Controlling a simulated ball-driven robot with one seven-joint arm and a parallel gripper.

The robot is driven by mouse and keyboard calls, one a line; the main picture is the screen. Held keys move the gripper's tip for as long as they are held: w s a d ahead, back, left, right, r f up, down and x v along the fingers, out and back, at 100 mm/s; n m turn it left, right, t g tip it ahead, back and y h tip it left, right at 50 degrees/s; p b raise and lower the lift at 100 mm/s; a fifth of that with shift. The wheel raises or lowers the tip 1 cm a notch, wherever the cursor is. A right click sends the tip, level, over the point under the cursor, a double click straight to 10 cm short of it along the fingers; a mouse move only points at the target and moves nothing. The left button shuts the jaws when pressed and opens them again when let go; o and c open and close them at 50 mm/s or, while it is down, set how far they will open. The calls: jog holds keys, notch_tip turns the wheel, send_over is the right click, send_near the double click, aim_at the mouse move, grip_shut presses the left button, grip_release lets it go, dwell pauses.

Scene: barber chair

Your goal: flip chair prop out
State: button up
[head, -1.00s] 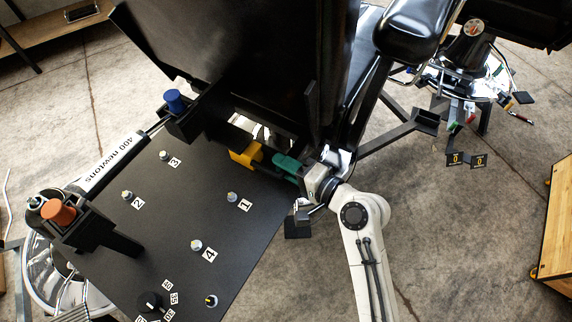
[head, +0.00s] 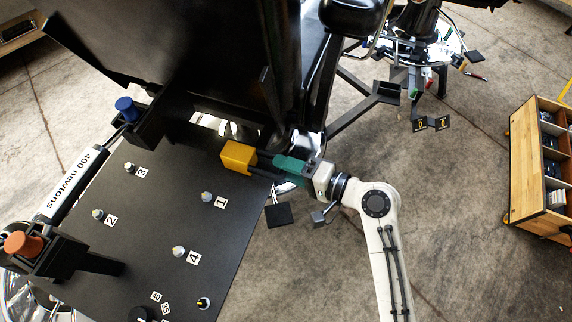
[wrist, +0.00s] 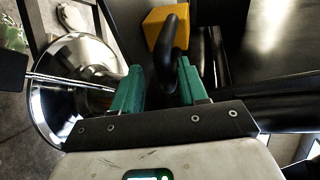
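A yellow block (head: 238,157) sits at the edge of the black panel under the chair's dark back. A black rod leads from it towards my gripper. In the wrist view the yellow block (wrist: 169,24) shows at the top, with a curved black bar (wrist: 172,48) in front of it. My gripper (head: 279,167) has green fingers and is right of the block in the head view. In the wrist view my gripper (wrist: 160,68) is open, its fingers wide apart with the bar's lower end between their tips. I cannot tell whether either finger touches it.
The black panel (head: 160,205) carries numbered bolts. A piston (head: 72,185) labelled 400 newtons and orange (head: 24,243) and blue (head: 128,108) knobs are on the left. A wooden cart (head: 535,165) stands right. Open concrete floor lies between cart and arm.

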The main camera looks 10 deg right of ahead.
jog(key=shift+a+r, duration=0.1)
jog(key=shift+r, duration=0.05)
jog(key=b+v, duration=0.1)
jog(key=v, duration=0.9)
jog(key=shift+s+d+b, duration=0.2)
jog(key=shift+d+b, duration=0.15)
jog(key=shift+b, duration=0.05)
jog(key=s+d+f+n+g+h, duration=0.3)
jog(key=s+d+f+h, duration=0.15)
jog(key=s+f, duration=0.35)
jog(key=s+d+f+n+g+h, duration=0.3)
jog(key=s+d+g+h, duration=0.1)
jog(key=s+d+h, duration=0.4)
jog(key=shift+s+d+f+g, duration=0.3)
jog(key=shift+s+d, duration=0.55)
jog(key=shift+d, duration=0.25)
jog(key=shift+h, duration=0.25)
